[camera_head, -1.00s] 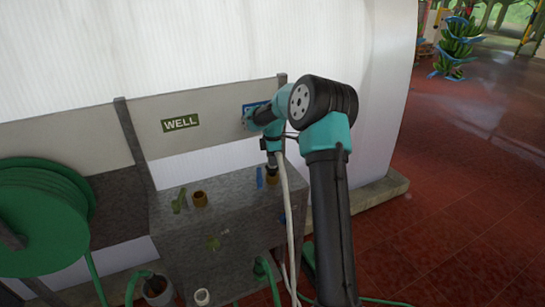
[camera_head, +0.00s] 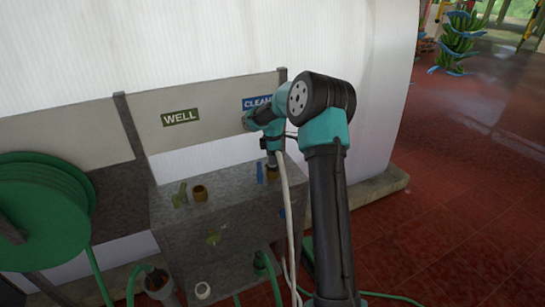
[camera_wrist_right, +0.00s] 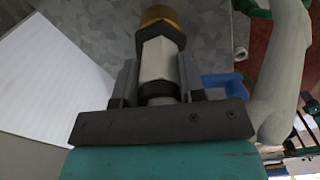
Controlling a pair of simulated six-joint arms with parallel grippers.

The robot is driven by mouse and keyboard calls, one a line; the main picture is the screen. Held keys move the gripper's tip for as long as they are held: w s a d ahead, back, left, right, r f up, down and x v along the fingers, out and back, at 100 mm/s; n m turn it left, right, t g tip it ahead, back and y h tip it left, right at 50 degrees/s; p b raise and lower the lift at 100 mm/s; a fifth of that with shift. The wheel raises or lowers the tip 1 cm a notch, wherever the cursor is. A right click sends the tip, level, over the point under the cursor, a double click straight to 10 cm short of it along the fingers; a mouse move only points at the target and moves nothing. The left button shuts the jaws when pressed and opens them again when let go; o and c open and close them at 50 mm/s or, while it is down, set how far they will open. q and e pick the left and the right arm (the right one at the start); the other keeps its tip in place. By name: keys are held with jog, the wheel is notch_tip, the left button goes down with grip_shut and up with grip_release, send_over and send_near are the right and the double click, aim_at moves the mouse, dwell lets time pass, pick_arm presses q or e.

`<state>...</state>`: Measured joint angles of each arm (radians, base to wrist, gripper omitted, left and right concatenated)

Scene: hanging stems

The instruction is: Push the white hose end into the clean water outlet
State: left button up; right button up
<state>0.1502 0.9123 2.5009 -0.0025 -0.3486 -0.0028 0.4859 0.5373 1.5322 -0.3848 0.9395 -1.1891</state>
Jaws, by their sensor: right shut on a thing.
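My right gripper (camera_head: 271,160) points down over the clean water outlet, under the blue CLEAN sign (camera_head: 257,102). In the right wrist view its fingers (camera_wrist_right: 157,80) are shut on the white hose end (camera_wrist_right: 156,60). The brass clean water outlet (camera_wrist_right: 157,17) lies straight ahead of the hose end, and a dark ring shows between them. They look lined up and very close or touching; I cannot tell how deep the end sits. In the head view the outlet (camera_head: 272,174) is partly covered by the gripper. The white hose (camera_head: 290,215) hangs down beside the cabinet. My left gripper is out of view.
A blue handle (camera_head: 260,172) is close beside the clean outlet. A green hose reel (camera_head: 45,210) fills the left; red floor (camera_head: 440,200) is open at right.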

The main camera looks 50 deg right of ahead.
jog(key=shift+f, duration=0.3)
dwell(0.5)
jog(key=o, duration=1)
notch_tip(320, 180, up, 18)
jog(key=shift+f, duration=0.25)
dwell(0.3)
